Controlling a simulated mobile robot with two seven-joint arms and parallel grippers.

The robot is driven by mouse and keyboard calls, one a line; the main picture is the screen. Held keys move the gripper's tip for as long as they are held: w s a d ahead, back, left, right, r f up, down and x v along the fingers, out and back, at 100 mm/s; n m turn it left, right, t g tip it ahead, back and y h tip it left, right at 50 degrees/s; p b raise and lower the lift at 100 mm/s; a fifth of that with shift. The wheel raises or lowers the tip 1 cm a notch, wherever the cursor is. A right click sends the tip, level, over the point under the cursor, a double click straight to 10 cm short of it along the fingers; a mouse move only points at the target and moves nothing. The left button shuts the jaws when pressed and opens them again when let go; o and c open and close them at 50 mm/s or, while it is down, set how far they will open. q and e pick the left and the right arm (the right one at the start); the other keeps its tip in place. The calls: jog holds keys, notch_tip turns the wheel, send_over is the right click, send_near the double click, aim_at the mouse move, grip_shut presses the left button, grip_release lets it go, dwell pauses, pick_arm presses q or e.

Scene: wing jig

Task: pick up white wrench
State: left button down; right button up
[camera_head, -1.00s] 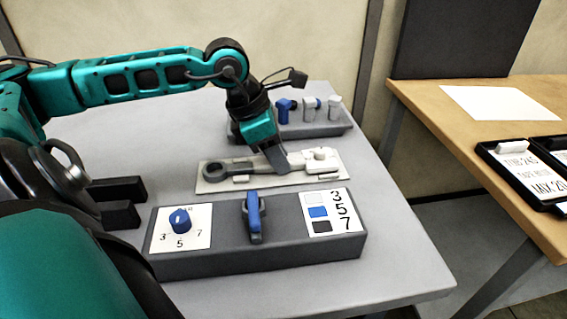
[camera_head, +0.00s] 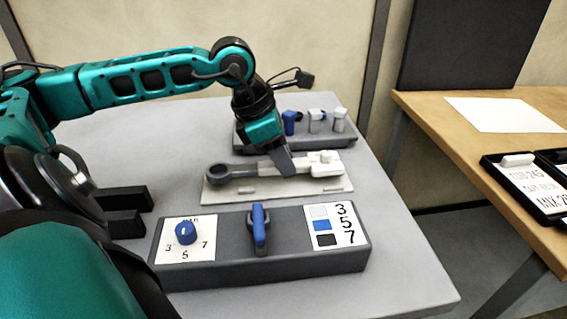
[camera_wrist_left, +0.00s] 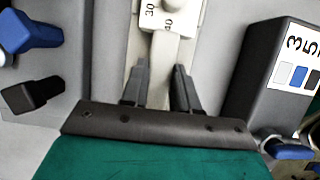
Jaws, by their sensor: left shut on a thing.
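The white wrench (camera_head: 253,168) has a grey ring end at left and a white head at right. My left gripper (camera_head: 284,172) is shut on its handle near the white head. The wrench seems held slightly above the flat pale holder plate (camera_head: 213,194), roughly parallel to it. In the left wrist view the wrench (camera_wrist_left: 163,55) runs between the fingers of my left gripper (camera_wrist_left: 161,72), with the scale marks 30 and 40 on its head. The fingers hide part of the handle.
A grey box (camera_head: 290,263) with a blue dial (camera_head: 186,232) and a blue lever (camera_head: 259,227) stands in front. The wooden table (camera_head: 440,110) is at right; the grey table's front right is clear.

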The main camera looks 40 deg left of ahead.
pick_arm(q)
notch_tip(320, 180, up, 8)
jog(key=shift+w+r+p, duration=0.1)
jog(key=shift+r+p, duration=0.05)
jog(key=shift+p, duration=1.05)
notch_tip(320, 180, up, 10)
jog(key=p, duration=0.3)
jog(key=shift+p, duration=0.4)
pick_arm(e)
jog(key=shift+h, duration=0.4)
jog(key=d+r, duration=0.1)
jog(key=s+d+r, duration=0.1)
jog(key=shift+s+d+r, duration=0.15)
jog(key=shift+d+r, duration=0.2)
jog(key=shift+f, duration=0.1)
jog(key=shift+a, duration=0.15)
pick_arm(q)
jog(key=shift+d+f, duration=0.1)
jog(key=shift+f, duration=0.1)
pick_arm(e)
jog(key=shift+s+r, duration=0.1)
jog(key=shift+r, duration=0.1)
